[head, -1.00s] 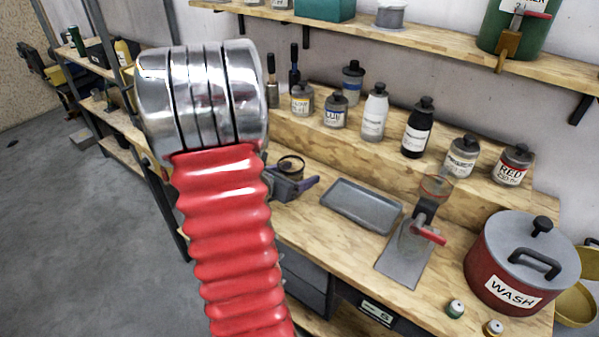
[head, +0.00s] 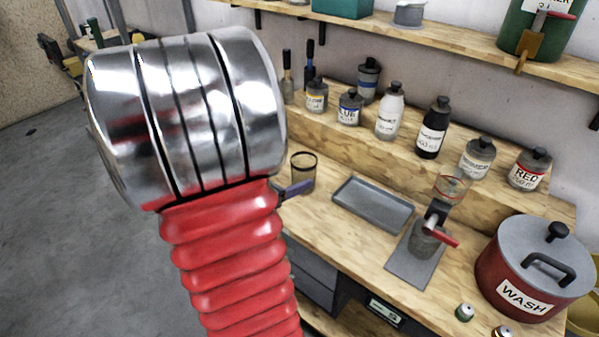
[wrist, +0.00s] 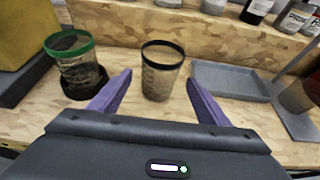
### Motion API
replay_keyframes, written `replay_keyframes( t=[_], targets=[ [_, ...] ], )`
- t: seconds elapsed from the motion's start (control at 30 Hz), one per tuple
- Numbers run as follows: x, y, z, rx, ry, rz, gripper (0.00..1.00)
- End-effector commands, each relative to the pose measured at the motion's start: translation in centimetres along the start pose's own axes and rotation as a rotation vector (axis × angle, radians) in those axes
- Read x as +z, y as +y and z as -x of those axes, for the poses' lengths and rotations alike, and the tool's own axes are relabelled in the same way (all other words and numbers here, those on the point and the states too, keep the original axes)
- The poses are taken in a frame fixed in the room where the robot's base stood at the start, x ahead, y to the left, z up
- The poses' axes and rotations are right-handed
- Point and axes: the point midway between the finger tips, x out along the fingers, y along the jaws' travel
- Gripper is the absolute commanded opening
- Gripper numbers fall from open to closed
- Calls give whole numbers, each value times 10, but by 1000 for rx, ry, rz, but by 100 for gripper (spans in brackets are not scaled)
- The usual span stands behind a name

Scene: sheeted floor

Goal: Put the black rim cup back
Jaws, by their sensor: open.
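The black rim cup (wrist: 162,72) is a clear, brownish cup with a black rim. It stands upright on the wooden bench, and it also shows in the head view (head: 303,172) just right of my arm. My gripper (wrist: 159,78) is open, its two purple fingers pointing at the cup, one on each side, with a gap at both sides. In the head view my arm hides most of the gripper; only a purple finger shows below the cup.
A green-rimmed cup (wrist: 74,66) in a black ring stands close left of my fingers. A grey tray (head: 372,205) lies right of the black rim cup. Several bottles line the raised shelf behind.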

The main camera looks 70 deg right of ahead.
Motion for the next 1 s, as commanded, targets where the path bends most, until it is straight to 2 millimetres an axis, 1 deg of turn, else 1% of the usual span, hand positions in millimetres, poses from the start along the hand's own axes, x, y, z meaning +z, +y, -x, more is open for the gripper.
replay_keyframes(
  t=[0.03, 0.1, 0.23, 1.0],
  targets=[
    [0, 1, 6, 4, -1, 0, 70],
    [0, 1, 11, 2, 0, -1, 70],
    [0, 0, 17, 2, 1, 1, 70],
    [0, 0, 17, 0, 0, 0, 70]
  ],
)
